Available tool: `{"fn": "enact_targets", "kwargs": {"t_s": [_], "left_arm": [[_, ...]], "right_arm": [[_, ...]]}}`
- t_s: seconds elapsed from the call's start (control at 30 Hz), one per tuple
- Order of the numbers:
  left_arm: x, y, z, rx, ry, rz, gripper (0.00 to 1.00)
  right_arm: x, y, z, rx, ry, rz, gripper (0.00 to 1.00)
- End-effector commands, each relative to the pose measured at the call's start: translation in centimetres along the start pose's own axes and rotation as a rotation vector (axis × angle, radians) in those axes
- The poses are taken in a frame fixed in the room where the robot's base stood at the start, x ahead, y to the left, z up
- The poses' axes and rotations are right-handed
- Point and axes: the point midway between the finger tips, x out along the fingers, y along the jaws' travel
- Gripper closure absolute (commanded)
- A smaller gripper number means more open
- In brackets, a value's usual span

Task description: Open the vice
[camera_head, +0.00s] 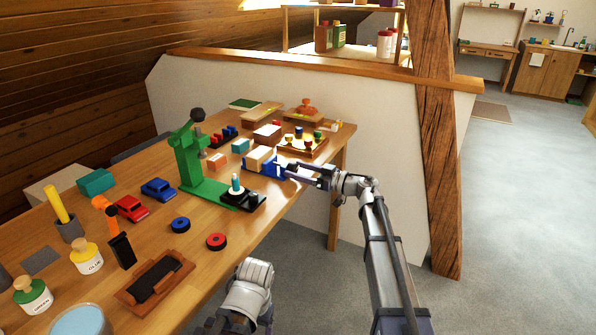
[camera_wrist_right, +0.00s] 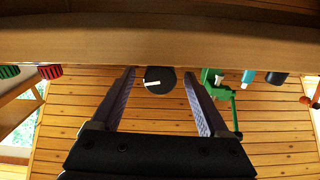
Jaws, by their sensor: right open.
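The blue vice (camera_head: 262,166) sits at the right edge of the workbench, with a pale wooden block (camera_head: 259,157) at its jaws. I cannot tell how tightly the block is held. My right gripper (camera_head: 287,170) is open at the vice's outer side, by the bench edge. In the right wrist view, a round dark knob with a white mark (camera_wrist_right: 160,80) lies between the spread fingertips of this gripper (camera_wrist_right: 158,88), with a gap on both sides. Part of my left arm shows at the bottom of the head view; its gripper is out of sight.
A green press (camera_head: 188,160) stands left of the vice, with a black base piece (camera_head: 243,200) close in front. A tray of coloured pieces (camera_head: 303,145) lies behind the vice. Toy cars, glue and jars crowd the bench's left part. The floor right of the bench is clear.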

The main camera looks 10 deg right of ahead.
Motion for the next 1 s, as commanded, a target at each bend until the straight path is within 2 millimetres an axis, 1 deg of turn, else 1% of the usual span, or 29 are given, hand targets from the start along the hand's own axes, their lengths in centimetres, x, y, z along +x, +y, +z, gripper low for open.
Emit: {"fn": "enact_targets", "kwargs": {"t_s": [0.3,1.0], "left_arm": [[0.00,0.00,0.00,0.000,0.000,0.000,0.22],[0.00,0.00,0.00,0.000,0.000,0.000,0.22]], "right_arm": [[0.26,-0.02,0.00,0.000,0.000,0.000,0.22],[0.23,-0.02,0.00,0.000,0.000,0.000,1.00]]}}
